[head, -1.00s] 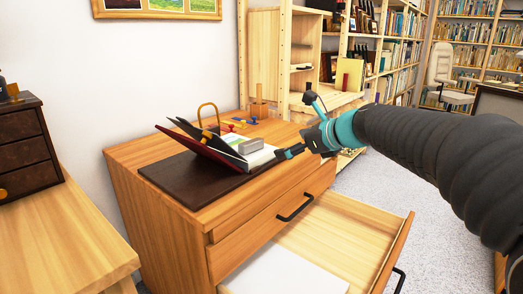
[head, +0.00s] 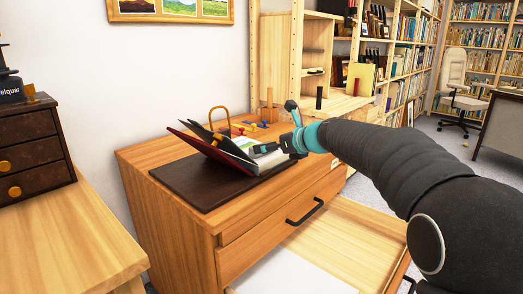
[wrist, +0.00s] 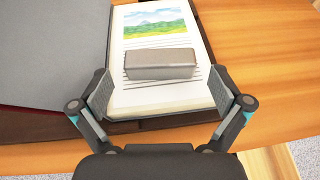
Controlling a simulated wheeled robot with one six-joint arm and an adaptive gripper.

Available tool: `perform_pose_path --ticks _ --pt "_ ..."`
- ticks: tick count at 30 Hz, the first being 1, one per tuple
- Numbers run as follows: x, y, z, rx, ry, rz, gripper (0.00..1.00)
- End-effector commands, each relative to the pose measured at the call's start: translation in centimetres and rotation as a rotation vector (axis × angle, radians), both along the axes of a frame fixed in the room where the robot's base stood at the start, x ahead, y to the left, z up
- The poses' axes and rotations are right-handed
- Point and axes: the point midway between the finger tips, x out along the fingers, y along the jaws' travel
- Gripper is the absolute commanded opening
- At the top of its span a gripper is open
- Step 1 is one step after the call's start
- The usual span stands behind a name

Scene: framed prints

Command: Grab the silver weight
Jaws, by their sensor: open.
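The silver weight (wrist: 160,64) is a grey block lying across the open page of a book (wrist: 136,18) in the wrist view. In the head view the weight (head: 244,142) is partly hidden behind my gripper (head: 272,149). In the wrist view my gripper (wrist: 168,95) is open, its two pads spread wide to the left and right of the page. The weight lies ahead of the fingertips, within the span between them. Nothing is between the pads except the view of the page.
The book lies on a dark mat (head: 203,188) on a wooden dresser (head: 160,215). Its dark red cover stands tilted up at left. A brass-coloured arch (head: 219,112) and small coloured pieces lie behind. An open drawer (head: 355,222) juts out below my arm.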

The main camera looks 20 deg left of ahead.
Motion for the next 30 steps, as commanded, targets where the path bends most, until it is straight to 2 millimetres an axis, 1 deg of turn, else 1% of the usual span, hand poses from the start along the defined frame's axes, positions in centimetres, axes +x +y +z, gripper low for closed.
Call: perform_pose_path --ticks 1,4,9,18,19,20,21,23,24,26,30 --pt "0.3 0.6 -0.5 -0.001 0.002 0.001 1.00" --pt "0.9 1.8 -1.3 -0.001 0.002 0.001 1.00" --pt "1.7 3.3 -1.9 -0.001 0.000 0.001 1.00" --pt "2.0 3.6 -2.0 0.000 0.000 -0.001 1.00" --pt "2.0 3.6 -2.0 0.000 0.000 -0.001 0.95" --pt "2.0 3.6 -2.0 0.000 0.000 -0.001 0.88" --pt "2.0 3.6 -2.0 0.000 0.000 -0.001 0.78" --pt "1.9 3.6 -2.0 -0.001 0.000 -0.001 0.62" --pt "1.9 3.6 -2.0 -0.001 0.000 -0.001 0.53" --pt "1.9 3.6 -2.0 -0.001 0.000 -0.001 0.38" --pt "1.9 3.6 -1.9 0.000 -0.002 -0.001 0.37"
